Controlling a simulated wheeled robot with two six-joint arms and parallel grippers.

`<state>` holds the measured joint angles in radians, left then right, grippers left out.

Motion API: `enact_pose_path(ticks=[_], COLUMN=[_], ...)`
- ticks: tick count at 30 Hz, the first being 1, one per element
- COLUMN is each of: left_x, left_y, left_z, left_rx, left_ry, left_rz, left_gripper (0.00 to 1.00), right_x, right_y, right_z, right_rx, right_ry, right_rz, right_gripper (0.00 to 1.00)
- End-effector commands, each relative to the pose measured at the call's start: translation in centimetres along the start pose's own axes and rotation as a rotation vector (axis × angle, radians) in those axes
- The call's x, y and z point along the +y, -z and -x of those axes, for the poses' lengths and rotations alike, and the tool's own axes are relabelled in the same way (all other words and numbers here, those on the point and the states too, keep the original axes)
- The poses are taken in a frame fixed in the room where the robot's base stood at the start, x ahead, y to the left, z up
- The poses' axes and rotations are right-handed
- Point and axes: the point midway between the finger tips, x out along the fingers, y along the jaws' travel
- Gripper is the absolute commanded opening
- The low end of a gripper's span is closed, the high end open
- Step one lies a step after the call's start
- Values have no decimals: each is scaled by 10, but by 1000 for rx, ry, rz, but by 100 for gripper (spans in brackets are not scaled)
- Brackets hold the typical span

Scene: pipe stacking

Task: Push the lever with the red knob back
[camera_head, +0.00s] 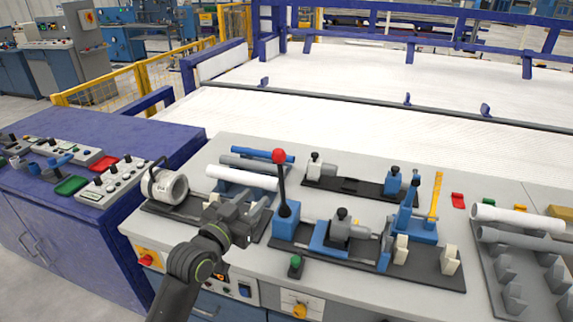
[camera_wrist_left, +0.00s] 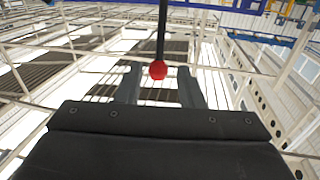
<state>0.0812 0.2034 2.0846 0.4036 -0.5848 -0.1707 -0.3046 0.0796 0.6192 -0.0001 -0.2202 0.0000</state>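The lever's red knob (camera_head: 279,155) tops a thin dark shaft that rises nearly upright from a blue base (camera_head: 286,222) on the workbench. My left gripper (camera_head: 256,212) is just left of the shaft, lower than the knob in the head view. In the left wrist view the knob (camera_wrist_left: 157,70) shows in the gap between the two grey fingers of the open gripper (camera_wrist_left: 158,82), with the shaft running up from it. I cannot tell whether a finger touches the lever. My right gripper is not in view.
A white pipe (camera_head: 240,178) and a blue pipe (camera_head: 262,154) lie behind the gripper. A clamp fixture (camera_head: 345,230) stands right of the lever. More pipes (camera_head: 515,220) lie at the far right. A purple cabinet (camera_head: 60,205) is at the left.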

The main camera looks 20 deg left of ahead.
Motion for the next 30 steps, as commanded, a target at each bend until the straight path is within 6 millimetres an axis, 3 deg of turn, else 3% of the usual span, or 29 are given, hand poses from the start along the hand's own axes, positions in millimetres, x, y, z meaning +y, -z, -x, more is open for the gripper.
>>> enact_pose_path(ticks=[5, 18, 30], left_x=[0, 0, 0], left_y=[2, 1, 0], left_z=[-34, -106, -147], left_rx=[-1, -1, -1], left_ry=[0, 0, 0], left_rz=[3, 1, 1], left_gripper=[34, 34, 34], right_x=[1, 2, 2], right_y=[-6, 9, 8], right_z=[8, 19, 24], right_rx=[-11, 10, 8], right_ry=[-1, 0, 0], right_rz=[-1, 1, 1], right_gripper=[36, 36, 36])
